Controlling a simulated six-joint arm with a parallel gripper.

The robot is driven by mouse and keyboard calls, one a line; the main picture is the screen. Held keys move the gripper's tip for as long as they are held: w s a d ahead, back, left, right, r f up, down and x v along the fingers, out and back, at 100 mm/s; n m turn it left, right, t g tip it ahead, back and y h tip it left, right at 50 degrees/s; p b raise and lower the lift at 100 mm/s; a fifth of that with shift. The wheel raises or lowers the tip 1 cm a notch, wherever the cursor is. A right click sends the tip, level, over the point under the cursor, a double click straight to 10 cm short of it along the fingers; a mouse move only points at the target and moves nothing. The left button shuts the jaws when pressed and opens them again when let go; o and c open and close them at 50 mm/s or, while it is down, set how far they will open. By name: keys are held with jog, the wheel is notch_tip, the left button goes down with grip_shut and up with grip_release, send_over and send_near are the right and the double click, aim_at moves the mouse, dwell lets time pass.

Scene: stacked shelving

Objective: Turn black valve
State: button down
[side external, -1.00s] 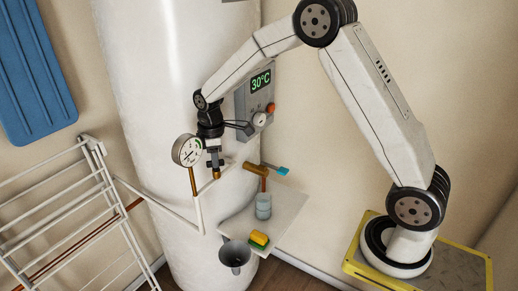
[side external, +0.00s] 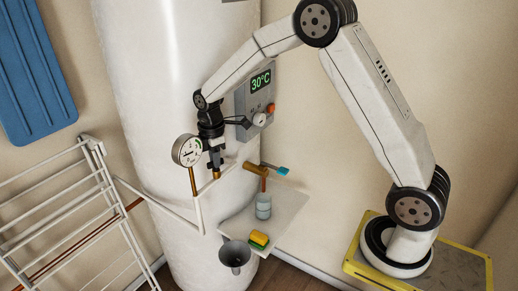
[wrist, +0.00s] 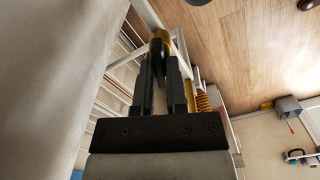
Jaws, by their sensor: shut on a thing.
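The black valve (wrist: 157,45) shows in the wrist view as a small dark piece between my fingertips, with brass beside it. Most of it is hidden by the fingers. My gripper (wrist: 161,62) is shut on it. In the side view my gripper (side external: 215,163) points down in front of the white tank, just right of the pressure gauge. Its fingertips meet the top of a short brass pipe end (side external: 216,175). The valve itself is too small and covered to make out there.
A round gauge (side external: 187,151) on a brass stem stands close left of my gripper. A grey control box (side external: 257,98) reading 30°C is behind it. A brass tap with a blue handle (side external: 283,171) is to the right, above a small shelf (side external: 290,208). A drying rack (side external: 62,205) stands left.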

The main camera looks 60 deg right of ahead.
jog(key=shift+n, duration=2.2)
jog(key=c, duration=0.8)
grip_release()
jog(key=shift+r, duration=0.1)
jog(key=shift+r, duration=2.4)
jog(key=shift+s, duration=0.1)
